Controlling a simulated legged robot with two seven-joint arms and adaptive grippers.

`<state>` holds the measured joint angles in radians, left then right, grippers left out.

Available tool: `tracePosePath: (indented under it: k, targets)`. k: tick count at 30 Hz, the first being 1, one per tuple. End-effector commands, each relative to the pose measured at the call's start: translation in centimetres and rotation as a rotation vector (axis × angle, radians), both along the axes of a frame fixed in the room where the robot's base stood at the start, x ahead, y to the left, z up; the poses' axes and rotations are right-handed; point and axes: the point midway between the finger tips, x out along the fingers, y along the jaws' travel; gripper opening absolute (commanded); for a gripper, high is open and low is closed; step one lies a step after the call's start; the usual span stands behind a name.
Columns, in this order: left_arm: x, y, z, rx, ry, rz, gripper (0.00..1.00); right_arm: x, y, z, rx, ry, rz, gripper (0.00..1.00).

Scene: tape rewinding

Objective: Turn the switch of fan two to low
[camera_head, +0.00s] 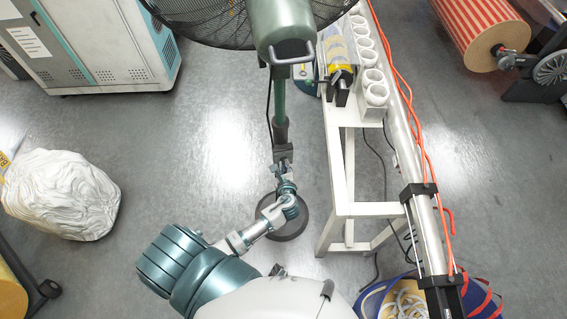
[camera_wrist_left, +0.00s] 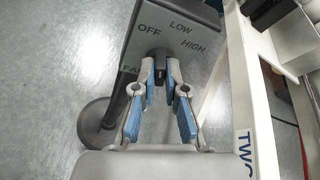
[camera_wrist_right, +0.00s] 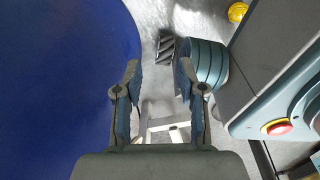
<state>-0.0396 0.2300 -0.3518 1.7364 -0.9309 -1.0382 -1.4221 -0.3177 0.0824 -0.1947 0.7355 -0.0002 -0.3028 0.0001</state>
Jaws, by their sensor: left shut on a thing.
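The fan (camera_head: 283,30) stands at the top middle of the head view on a green post with a round dark base. Its grey switch box (camera_wrist_left: 190,20) fills the top of the left wrist view, lettered OFF, LOW and HIGH. Lettering at the lower left of the box is partly hidden. The dark switch knob (camera_wrist_left: 158,54) sits between my left fingertips, and its exact pointing is hard to tell. My left gripper (camera_wrist_left: 160,70) is shut on the knob; it also shows at the box in the head view (camera_head: 284,168). My right gripper (camera_wrist_right: 158,72) is open and empty.
A white bench (camera_head: 336,170) stands right of the post, with a "TWO" label (camera_wrist_left: 244,146) on it. A white sack (camera_head: 62,195) lies at left. A blue surface (camera_wrist_right: 60,80) and a machine with a red button (camera_wrist_right: 278,128) flank my right gripper.

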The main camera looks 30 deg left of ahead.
Motion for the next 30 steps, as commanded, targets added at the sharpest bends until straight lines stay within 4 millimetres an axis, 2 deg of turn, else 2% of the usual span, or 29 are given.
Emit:
tracePosePath:
  k: [1,3,18,30]
  targets:
    - [-0.1,0.0,0.3,0.014,0.018,0.001,0.00,-1.3,-0.3,0.3,-0.002,0.009,0.002,0.40]
    - [-0.1,-0.1,0.2,0.034,0.037,0.000,0.00,-2.7,-0.6,0.5,-0.003,0.012,0.004,0.40]
    - [0.1,-0.3,0.2,0.207,0.203,0.000,0.00,-1.9,-0.5,5.5,-0.003,0.002,0.004,0.40]
    - [0.2,-0.4,-0.1,0.276,0.268,-0.001,0.00,-1.8,-0.5,6.7,-0.003,0.002,0.003,0.40]
